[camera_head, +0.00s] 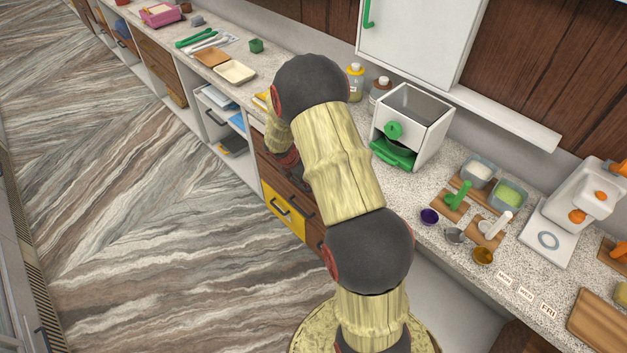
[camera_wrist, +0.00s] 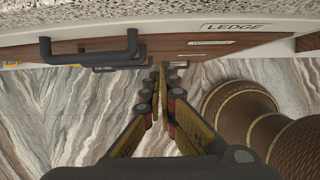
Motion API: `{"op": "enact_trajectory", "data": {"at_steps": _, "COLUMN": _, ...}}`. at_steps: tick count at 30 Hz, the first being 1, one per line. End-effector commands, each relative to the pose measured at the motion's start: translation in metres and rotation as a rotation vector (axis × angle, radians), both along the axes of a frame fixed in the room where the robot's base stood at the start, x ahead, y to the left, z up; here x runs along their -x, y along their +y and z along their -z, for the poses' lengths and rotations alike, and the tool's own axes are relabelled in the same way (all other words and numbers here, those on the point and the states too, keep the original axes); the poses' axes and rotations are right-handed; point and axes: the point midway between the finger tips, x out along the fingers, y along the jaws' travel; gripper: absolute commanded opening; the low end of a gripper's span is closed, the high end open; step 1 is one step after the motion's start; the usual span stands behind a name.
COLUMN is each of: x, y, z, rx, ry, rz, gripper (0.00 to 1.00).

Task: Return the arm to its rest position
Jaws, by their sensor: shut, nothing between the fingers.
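My arm crosses the middle of the head view, bent and reaching toward the counter front. Its far end is mostly hidden behind the arm's own links. In the wrist view my gripper (camera_wrist: 162,82) is shut, with its fingertips together and nothing between them. The fingers point toward the counter front, where a dark drawer handle (camera_wrist: 90,47) shows to the left and a label reading LEDGE shows at the upper right. I cannot tell the exact gap between the fingertips and the counter front.
The speckled counter (camera_head: 435,235) holds a white box with a green drawer (camera_head: 395,152), two tubs (camera_head: 478,172), small cups and a white dispenser (camera_head: 580,195). A yellow drawer (camera_head: 283,212) lies below the counter. The patterned floor (camera_head: 130,200) at left is clear.

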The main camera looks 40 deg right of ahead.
Motion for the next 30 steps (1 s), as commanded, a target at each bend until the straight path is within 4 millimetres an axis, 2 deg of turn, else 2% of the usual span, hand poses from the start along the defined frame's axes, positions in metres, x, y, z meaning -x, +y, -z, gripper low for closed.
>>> {"op": "enact_trajectory", "data": {"at_steps": 1, "x": -0.001, "y": 0.004, "z": -0.017, "rx": 0.001, "ry": -0.004, "rz": -0.001, "gripper": 0.00}}
{"op": "enact_trajectory", "data": {"at_steps": 3, "x": -0.001, "y": 0.010, "z": -0.030, "rx": 0.001, "ry": -0.004, "rz": -0.001, "gripper": 0.00}}
{"op": "enact_trajectory", "data": {"at_steps": 7, "x": 0.000, "y": 0.019, "z": -0.052, "rx": 0.001, "ry": -0.003, "rz": -0.001, "gripper": 0.00}}
{"op": "enact_trajectory", "data": {"at_steps": 12, "x": 0.001, "y": 0.026, "z": -0.067, "rx": 0.000, "ry": -0.001, "rz": 0.000, "gripper": 0.00}}
{"op": "enact_trajectory", "data": {"at_steps": 23, "x": 0.001, "y": 0.029, "z": -0.072, "rx": 0.000, "ry": -0.004, "rz": 0.011, "gripper": 0.00}}
{"op": "enact_trajectory", "data": {"at_steps": 28, "x": 0.006, "y": 0.029, "z": -0.072, "rx": -0.005, "ry": -0.047, "rz": 0.167, "gripper": 0.00}}
{"op": "enact_trajectory", "data": {"at_steps": 30, "x": 0.020, "y": 0.035, "z": -0.066, "rx": -0.015, "ry": -0.056, "rz": 0.288, "gripper": 0.00}}
